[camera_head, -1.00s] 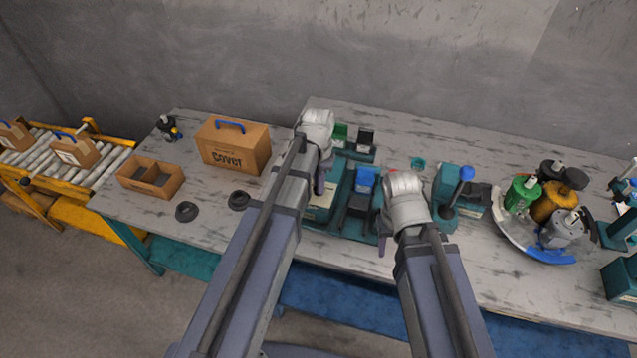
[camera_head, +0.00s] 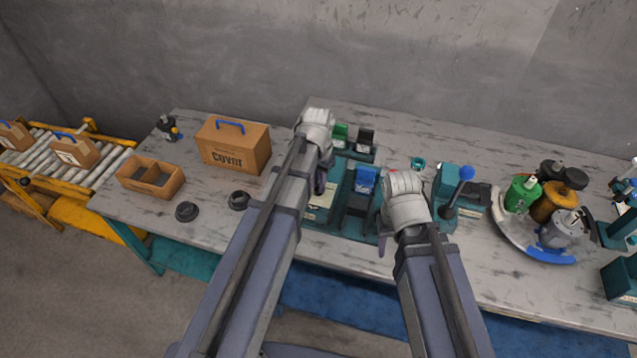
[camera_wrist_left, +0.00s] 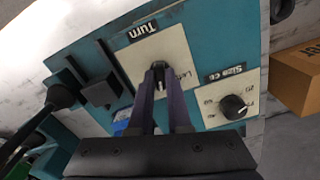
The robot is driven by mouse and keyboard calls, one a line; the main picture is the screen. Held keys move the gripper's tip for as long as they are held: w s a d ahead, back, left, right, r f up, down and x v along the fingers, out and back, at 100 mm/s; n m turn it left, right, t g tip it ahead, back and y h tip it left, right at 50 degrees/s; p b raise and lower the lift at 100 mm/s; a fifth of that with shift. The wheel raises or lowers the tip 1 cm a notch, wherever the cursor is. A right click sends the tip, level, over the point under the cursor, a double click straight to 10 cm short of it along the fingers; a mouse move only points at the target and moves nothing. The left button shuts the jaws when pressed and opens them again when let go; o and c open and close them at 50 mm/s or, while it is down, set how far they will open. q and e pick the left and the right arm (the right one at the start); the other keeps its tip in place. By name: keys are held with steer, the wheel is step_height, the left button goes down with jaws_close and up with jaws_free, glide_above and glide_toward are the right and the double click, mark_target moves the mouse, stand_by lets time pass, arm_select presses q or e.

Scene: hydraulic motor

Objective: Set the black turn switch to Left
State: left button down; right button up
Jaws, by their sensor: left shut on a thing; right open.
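The black turn switch (camera_wrist_left: 158,70) sits on a pale plate marked "Turn" on the teal panel (camera_wrist_left: 205,40). The word "Left" shows beside it, partly covered by a finger. My left gripper (camera_wrist_left: 160,72) is shut on the switch, with its fingertips around it and hiding most of it. In the head view my left gripper (camera_head: 320,183) is over the left part of the teal station, and the switch is hidden there. My right gripper (camera_head: 383,240) is open, at the right of the station, largely hidden behind its own wrist.
A second black knob (camera_wrist_left: 232,106), marked "Size cc", is close to the turn switch. A cardboard cover box (camera_head: 233,148) and a divided tray (camera_head: 150,180) stand to the left. A lever with a blue ball (camera_head: 466,173) stands right of my right gripper. A round motor holder (camera_head: 520,240) is further right.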

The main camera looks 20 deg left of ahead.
arm_select(q)
steer(key=n, duration=0.6)
steer(key=shift+n, duration=0.3)
steer(key=n, duration=0.5)
steer(key=shift+n, duration=0.4)
steer(key=c, duration=0.9)
jaws_free()
steer(key=shift+o, duration=0.2)
steer(key=shift+r, duration=0.1)
step_height(320, 180, up, 8)
steer(key=p, duration=0.8)
